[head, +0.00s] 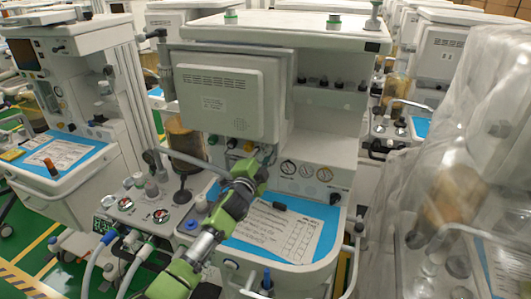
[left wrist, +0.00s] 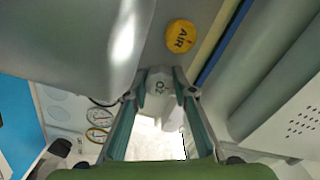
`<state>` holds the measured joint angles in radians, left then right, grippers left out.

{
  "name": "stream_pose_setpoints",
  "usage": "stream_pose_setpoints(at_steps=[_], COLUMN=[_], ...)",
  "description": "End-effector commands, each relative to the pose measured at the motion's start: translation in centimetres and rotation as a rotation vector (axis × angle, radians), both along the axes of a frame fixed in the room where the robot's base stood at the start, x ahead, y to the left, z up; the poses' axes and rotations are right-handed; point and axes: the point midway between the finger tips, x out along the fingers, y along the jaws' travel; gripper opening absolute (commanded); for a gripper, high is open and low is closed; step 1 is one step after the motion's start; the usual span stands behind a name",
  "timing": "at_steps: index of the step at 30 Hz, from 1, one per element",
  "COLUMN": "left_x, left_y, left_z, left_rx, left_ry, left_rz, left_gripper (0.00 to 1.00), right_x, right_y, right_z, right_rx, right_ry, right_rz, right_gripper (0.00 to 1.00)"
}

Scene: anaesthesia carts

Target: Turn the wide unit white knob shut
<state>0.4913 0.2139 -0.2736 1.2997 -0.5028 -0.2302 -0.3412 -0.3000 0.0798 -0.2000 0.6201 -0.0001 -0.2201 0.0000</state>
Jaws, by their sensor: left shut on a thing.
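The wide unit (head: 330,150) stands in the middle of the head view, with a row of gas knobs under its grey monitor panel. My left gripper (head: 264,158) reaches up to this row, its fingertips at the right end. In the left wrist view the white knob (left wrist: 160,82), marked O2, sits between the fingertips of my left gripper (left wrist: 161,90), which are shut on it. In the head view the gripper covers the white knob. My right gripper is not in view.
The monitor panel (head: 228,95) hangs close above my left gripper. Round gauges (head: 288,167) are to its right. A blue worktop with a paper sheet (head: 275,230) lies below. Another cart (head: 70,120) stands at left, and a plastic-covered unit (head: 460,170) at right.

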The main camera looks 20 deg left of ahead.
Motion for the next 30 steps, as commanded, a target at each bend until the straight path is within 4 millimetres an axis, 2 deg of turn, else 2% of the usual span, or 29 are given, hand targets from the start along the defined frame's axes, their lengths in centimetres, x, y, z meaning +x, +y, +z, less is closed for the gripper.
stream_pose_setpoints(at_steps=[12,30], left_x=[-0.03,-0.03], left_y=[0.04,0.01], left_z=[-0.24,-0.22], left_rx=[0.234,0.285], left_ry=[-0.004,-0.007], left_rz=[0.001,0.0], left_gripper=[0.03,0.03], right_x=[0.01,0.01], right_y=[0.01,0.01], right_z=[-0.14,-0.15], right_rx=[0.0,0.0], right_ry=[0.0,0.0], right_rz=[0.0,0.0], right_gripper=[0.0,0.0])
